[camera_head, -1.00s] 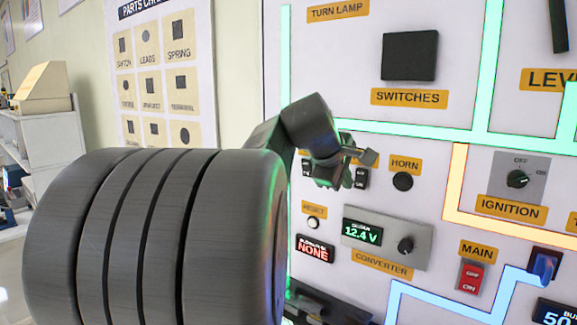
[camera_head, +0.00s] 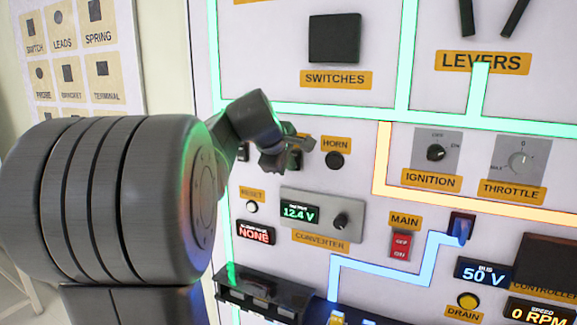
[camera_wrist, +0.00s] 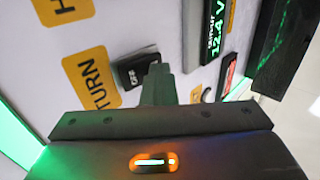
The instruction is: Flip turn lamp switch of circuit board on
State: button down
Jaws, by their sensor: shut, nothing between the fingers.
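The circuit board (camera_head: 375,75) is a pale upright panel with coloured strips. In the wrist view, the turn lamp switch (camera_wrist: 130,68) is a small black rocker marked "OFF", beside an orange label (camera_wrist: 92,77) reading "TURN". My gripper (camera_wrist: 158,84) is shut and empty, with its fingertips close beside the switch and overlapping its edge in the picture. I cannot tell whether they touch. In the head view, my gripper (camera_head: 288,156) is in front of the panel, left of the black horn button (camera_head: 335,160), and hides most of the small switches there.
The converter (camera_head: 322,212) with its display and knob is below my gripper. The main switch (camera_head: 400,245) and ignition knob (camera_head: 436,153) are farther right. A dark ledge (camera_head: 262,292) juts from the panel's lower left. A parts chart (camera_head: 75,55) hangs at the left.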

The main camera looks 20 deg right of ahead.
jog(key=shift+f+b, duration=0.45)
jog(key=shift+b, duration=0.1)
jog(key=shift+d+r+p, duration=0.1)
jog(key=shift+r+p, duration=0.3)
jog(key=shift+p, duration=0.1)
jog(key=shift+r, duration=0.15)
jog(key=shift+r+p, duration=0.75)
jog(key=shift+p, duration=0.05)
jog(key=shift+f, duration=0.1)
